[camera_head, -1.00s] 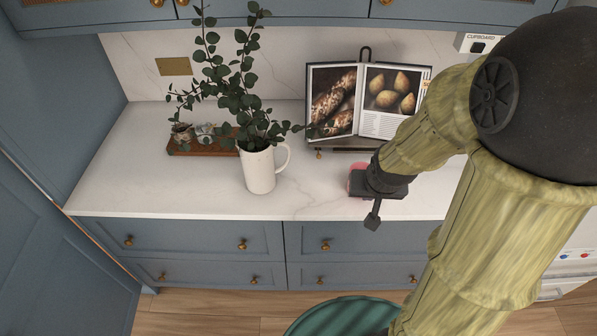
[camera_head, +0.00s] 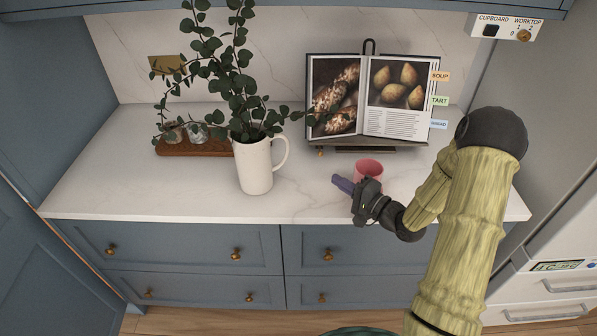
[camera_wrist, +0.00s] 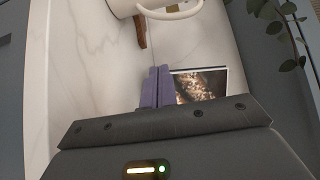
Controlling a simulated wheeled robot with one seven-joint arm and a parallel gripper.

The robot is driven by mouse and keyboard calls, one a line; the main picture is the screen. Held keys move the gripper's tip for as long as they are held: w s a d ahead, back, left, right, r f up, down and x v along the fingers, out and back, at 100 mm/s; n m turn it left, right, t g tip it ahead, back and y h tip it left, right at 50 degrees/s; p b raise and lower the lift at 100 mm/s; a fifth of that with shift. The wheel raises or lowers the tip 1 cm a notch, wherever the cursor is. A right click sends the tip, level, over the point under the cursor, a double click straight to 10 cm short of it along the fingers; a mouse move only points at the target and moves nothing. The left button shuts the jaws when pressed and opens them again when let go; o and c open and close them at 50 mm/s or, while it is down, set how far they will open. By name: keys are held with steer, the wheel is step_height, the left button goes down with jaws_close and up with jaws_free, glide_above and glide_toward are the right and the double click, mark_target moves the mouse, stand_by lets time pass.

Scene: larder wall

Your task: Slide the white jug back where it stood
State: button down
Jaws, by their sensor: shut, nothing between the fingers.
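The white jug (camera_head: 254,166) stands upright on the worktop (camera_head: 100,190), left of centre, with leafy green stems in it. Its handle points right, and its base is close to the worktop's front edge. My gripper (camera_head: 341,183) is over the front part of the worktop, to the right of the jug and apart from it. Its purple fingers are shut and empty, pointing left towards the jug. In the wrist view the closed fingers (camera_wrist: 157,88) show in the middle, and part of the jug with its handle (camera_wrist: 172,12) shows at the top.
A pink mug (camera_head: 368,172) stands just behind my gripper. An open cookbook (camera_head: 385,125) rests on a stand at the back. A wooden tray (camera_head: 195,148) with small glass jars lies behind and left of the jug. The worktop's left front is clear.

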steer(key=shift+r, duration=0.1)
steer(key=shift+w+a, duration=0.1)
steer(key=shift+a, duration=0.1)
steer(key=p+x, duration=0.2)
steer(key=x, duration=0.7)
steer(key=shift+w, duration=0.1)
steer(key=a+p, duration=0.1)
steer(key=a, duration=0.2)
steer(key=shift+w+a, duration=0.15)
steer(key=shift+a, duration=0.5)
steer(key=shift+w, duration=0.1)
